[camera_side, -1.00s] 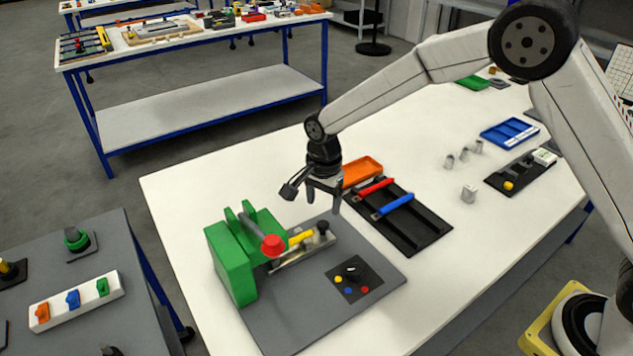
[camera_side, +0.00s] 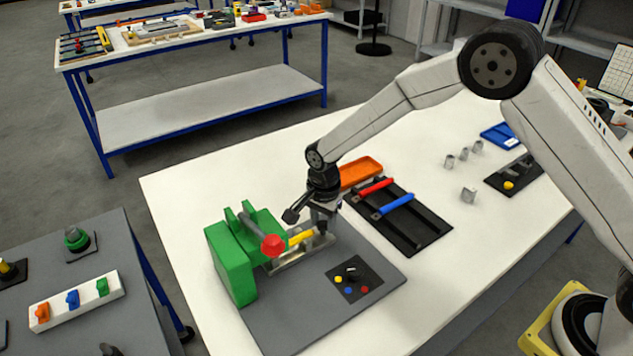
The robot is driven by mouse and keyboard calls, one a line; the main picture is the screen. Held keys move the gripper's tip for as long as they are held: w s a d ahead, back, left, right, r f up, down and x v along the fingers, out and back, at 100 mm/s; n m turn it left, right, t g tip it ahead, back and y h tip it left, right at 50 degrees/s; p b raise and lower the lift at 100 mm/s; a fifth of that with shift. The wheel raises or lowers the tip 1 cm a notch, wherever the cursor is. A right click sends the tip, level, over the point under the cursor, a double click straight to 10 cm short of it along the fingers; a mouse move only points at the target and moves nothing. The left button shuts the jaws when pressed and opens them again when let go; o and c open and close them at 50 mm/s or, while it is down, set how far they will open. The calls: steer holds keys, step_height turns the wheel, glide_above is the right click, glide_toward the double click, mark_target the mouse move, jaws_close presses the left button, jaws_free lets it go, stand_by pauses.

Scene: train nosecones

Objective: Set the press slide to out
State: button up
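The press is a green frame (camera_side: 232,268) with a red-knobbed lever (camera_side: 272,246) on a grey base plate (camera_side: 290,325). Its slide is a pale metal rail (camera_side: 290,258) with a yellow piece (camera_side: 301,237) on it, running to the right from under the green frame. My gripper (camera_side: 322,222) points down at the rail's right end, where the slide's black knob was visible earlier. The knob is now hidden behind my gripper. The fingers are down around or beside it; I cannot tell whether they touch or grip it.
A black panel with a selector and coloured buttons (camera_side: 354,279) is on the base plate in front. A black tray (camera_side: 416,230) with red (camera_side: 376,187) and blue (camera_side: 397,204) handles lies to the right. An orange tray (camera_side: 361,172) stands behind. The white table is clear at front right.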

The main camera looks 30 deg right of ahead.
jaws_close()
stand_by(1.1)
